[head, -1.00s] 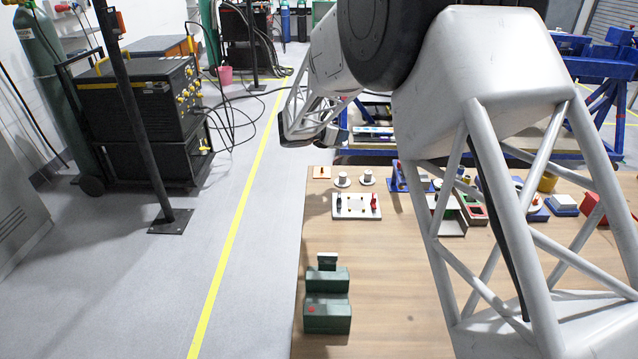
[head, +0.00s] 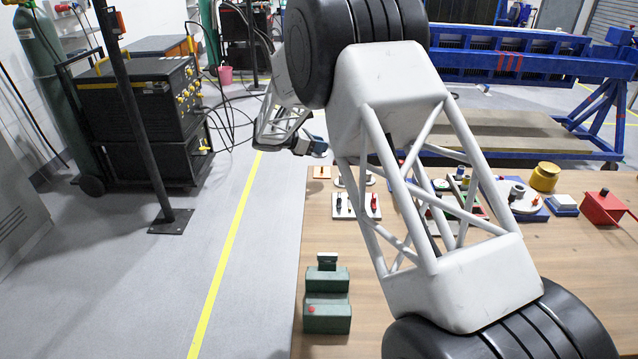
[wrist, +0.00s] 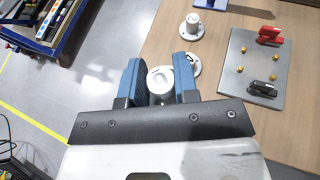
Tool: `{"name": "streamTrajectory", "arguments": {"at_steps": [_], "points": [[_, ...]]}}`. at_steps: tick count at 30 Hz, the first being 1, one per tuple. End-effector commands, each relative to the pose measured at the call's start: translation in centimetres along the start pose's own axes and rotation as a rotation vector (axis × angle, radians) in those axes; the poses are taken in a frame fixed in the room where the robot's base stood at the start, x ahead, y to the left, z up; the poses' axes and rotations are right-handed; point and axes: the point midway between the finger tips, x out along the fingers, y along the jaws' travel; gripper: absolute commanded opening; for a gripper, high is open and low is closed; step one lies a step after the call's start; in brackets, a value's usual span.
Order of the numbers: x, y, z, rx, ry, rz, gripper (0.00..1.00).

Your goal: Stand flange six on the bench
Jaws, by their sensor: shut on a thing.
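My gripper (wrist: 159,62) has blue fingers shut on a small whitish round part (wrist: 160,84), which I take to be flange six; no number is readable. The gripper also shows in the head view (head: 317,148), at the bench's far left corner, where the held part cannot be made out. Two other white flanges stand on the bench: one whole (wrist: 193,27), and one (wrist: 195,64) partly hidden by a finger.
A light plate (wrist: 245,75) with red and black clamps and brass pins lies near the flanges. A green stepped block (head: 327,305) stands at the bench's left front. More fixtures and a red box (head: 603,208) stand to the right. Bare bench shows between block and plate.

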Motion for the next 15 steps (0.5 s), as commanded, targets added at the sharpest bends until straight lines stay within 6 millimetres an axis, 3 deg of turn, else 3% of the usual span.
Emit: {"name": "streamTrajectory", "arguments": {"at_steps": [15], "points": [[0.36, 0.00, -0.95, -0.002, 0.000, -0.001, 0.02]]}}
